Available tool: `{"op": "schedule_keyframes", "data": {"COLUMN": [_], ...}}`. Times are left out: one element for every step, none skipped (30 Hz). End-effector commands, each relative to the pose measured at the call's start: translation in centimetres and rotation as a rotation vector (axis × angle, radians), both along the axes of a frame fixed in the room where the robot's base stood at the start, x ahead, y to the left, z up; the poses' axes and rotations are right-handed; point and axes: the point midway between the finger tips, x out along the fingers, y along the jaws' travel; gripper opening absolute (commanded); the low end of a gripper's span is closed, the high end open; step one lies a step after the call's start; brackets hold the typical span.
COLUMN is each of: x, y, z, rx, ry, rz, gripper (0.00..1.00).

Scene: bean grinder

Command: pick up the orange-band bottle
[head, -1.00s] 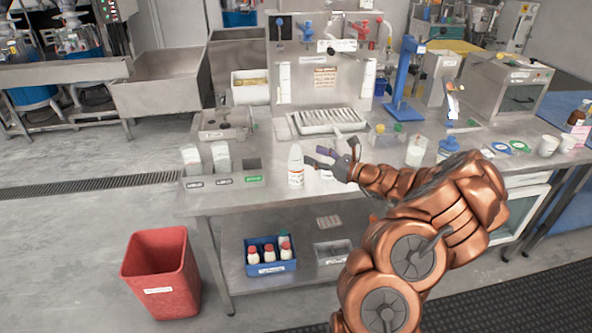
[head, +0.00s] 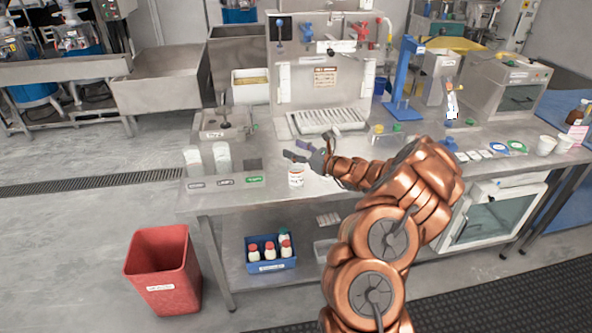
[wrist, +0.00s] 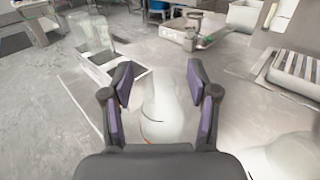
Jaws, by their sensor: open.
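The orange-band bottle (head: 296,178) is white and stands upright near the front edge of the steel bench. In the head view, my gripper (head: 292,151) covers its upper part. In the wrist view, the white bottle (wrist: 168,105) lies between the two fingers, with a bit of orange low on it. My gripper (wrist: 158,80) is open, its purple-padded fingers on either side of the bottle. Visible gaps suggest no grip; whether either pad touches it I cannot tell.
Another pale rounded object (wrist: 285,155) shows at the wrist view's lower right. Clear containers (head: 222,158) stand left on the bench (head: 262,205). A slotted white tray (head: 325,120) lies behind. A blue crate of bottles (head: 270,262) sits below; a red bin (head: 160,270) stands on the floor.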

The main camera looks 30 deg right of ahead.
Motion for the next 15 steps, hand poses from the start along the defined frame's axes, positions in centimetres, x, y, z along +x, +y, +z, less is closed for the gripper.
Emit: {"op": "schedule_keyframes", "data": {"x": [-0.01,-0.01,-0.01,-0.01,-0.01,-0.02,-0.02,-0.02,-0.02,-0.02,-0.02,-0.02,-0.02,-0.02,-0.02], "y": [-0.03,-0.03,-0.03,-0.03,-0.03,-0.03,-0.03,-0.04,-0.03,-0.03,-0.04,-0.04,-0.04,-0.04,-0.04], "z": [-0.01,-0.01,-0.01,-0.01,-0.01,-0.01,-0.01,-0.02,-0.02,-0.02,-0.02,-0.02,-0.02,-0.02,-0.02], "rx": [0.000,0.000,0.000,0.000,0.000,0.000,0.000,0.000,0.000,0.000,0.000,0.000,0.000,0.000,0.000], "ry": [0.000,0.000,0.000,0.000,0.000,0.000,0.000,0.000,0.000,0.000,0.000,0.000,0.000,0.000,0.000], "rz": [0.000,0.000,0.000,0.000,0.000,0.000,0.000,0.000,0.000,0.000,0.000,0.000,0.000,0.000,0.000], "gripper": [0.57,0.54,0.50,0.47,0.44,0.40,0.36,0.33,0.29,0.26,0.23,0.19,0.16,0.12,0.08]}}
